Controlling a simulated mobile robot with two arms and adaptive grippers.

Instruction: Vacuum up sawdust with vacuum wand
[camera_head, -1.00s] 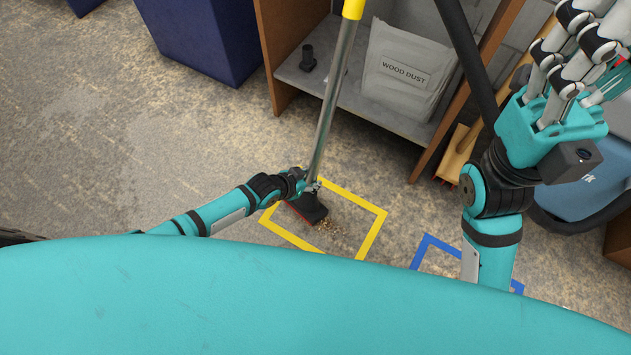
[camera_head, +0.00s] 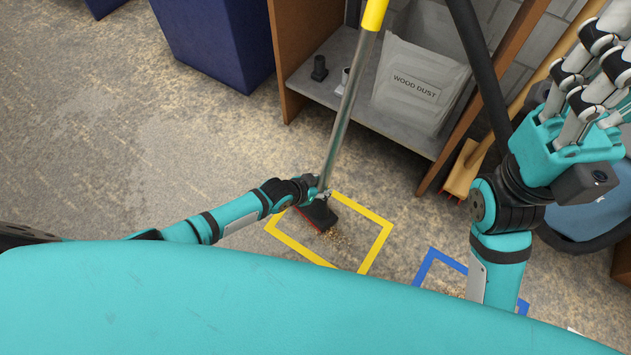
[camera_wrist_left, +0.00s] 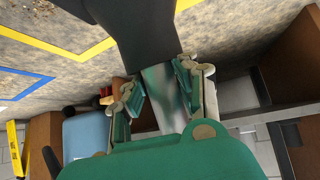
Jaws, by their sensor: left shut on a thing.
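The vacuum wand (camera_head: 349,110) is a metal tube with a yellow upper section and a flat black floor head (camera_head: 319,215). My left gripper (camera_head: 322,191) is shut on the tube just above the head; the left wrist view also shows its fingers (camera_wrist_left: 166,92) around the tube. The head rests inside the yellow floor square (camera_head: 377,250). A thin scatter of sawdust (camera_head: 342,243) lies beside the head. More sawdust (camera_head: 452,290) lies in the blue square (camera_head: 428,262), partly hidden by my body and right arm. My right gripper (camera_head: 600,62) is raised at upper right, its grip unclear.
A shelf unit (camera_head: 345,102) holds a grey bag (camera_head: 420,85) labelled WOOD DUST. A black hose (camera_head: 478,65) hangs in front. A broom (camera_head: 463,172) and a blue machine (camera_head: 580,215) stand at right. A dark blue bin (camera_head: 215,45) stands at upper left. Left floor is clear.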

